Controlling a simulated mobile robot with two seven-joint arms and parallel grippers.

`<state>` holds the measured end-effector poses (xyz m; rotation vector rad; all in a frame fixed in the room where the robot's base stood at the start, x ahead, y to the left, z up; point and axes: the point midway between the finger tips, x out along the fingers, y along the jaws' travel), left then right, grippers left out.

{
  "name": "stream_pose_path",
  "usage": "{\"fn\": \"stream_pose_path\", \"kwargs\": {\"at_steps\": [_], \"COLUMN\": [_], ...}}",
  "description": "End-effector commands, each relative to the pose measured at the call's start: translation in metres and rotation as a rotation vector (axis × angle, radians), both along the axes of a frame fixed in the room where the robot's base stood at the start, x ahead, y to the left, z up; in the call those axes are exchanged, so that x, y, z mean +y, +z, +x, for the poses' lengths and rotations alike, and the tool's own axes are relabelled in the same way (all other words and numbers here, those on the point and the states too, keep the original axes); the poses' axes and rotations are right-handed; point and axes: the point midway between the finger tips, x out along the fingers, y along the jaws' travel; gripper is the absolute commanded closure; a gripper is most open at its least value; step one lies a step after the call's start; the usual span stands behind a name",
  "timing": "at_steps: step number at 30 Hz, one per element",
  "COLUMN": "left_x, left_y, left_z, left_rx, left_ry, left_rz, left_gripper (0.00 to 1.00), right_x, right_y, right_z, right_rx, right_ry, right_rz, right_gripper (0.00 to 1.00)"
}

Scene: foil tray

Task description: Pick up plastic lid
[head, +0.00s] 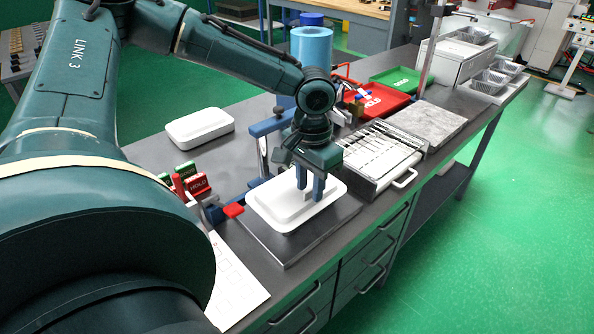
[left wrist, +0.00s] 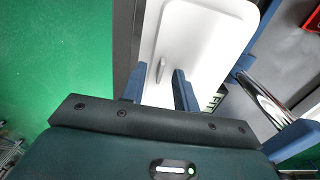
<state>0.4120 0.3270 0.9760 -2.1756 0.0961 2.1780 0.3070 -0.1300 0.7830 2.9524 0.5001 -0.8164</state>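A white plastic lid (head: 268,205) with rounded corners and a raised middle lies on a flat grey plate (head: 290,248) on the workbench. It also fills the upper middle of the left wrist view (left wrist: 205,45), where a small upright tab (left wrist: 160,70) shows on it. My left gripper (head: 311,188) points down over the lid. Its two blue fingers stand apart, one on each side of the tab, with gaps showing in the left wrist view (left wrist: 159,88). Whether the fingertips touch the lid, I cannot tell. My right gripper is not in view.
Another white lid-like box (head: 200,128) lies farther back on the bench. A blue clamp frame (head: 264,150) stands close behind the lid. A slatted rack (head: 378,158), a red tray (head: 378,102) and a grey slab (head: 428,122) lie to the right. A paper sheet (head: 236,282) lies in front.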

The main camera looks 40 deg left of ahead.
Motion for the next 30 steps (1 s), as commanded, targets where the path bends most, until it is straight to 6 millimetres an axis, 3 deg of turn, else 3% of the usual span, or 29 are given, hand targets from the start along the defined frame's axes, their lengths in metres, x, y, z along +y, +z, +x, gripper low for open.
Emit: {"fn": "stream_pose_path", "kwargs": {"at_steps": [8, 20, 30], "left_x": [0.0002, 0.0003, 0.0003], "left_y": [-0.0051, -0.0047, -0.0046], "left_z": [0.0001, 0.0001, 0.0002], "left_rx": [-0.001, -0.001, -0.001], "left_ry": [0.0, 0.0, 0.0], "left_rz": [0.001, 0.0, 0.0], "left_gripper": [0.7, 1.0, 1.0], "right_x": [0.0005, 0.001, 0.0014], "right_y": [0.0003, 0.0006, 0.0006], "right_z": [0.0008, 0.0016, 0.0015], "right_rx": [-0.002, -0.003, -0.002], "right_ry": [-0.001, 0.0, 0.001], "right_rz": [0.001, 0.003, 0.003], "right_gripper": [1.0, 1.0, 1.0]}}
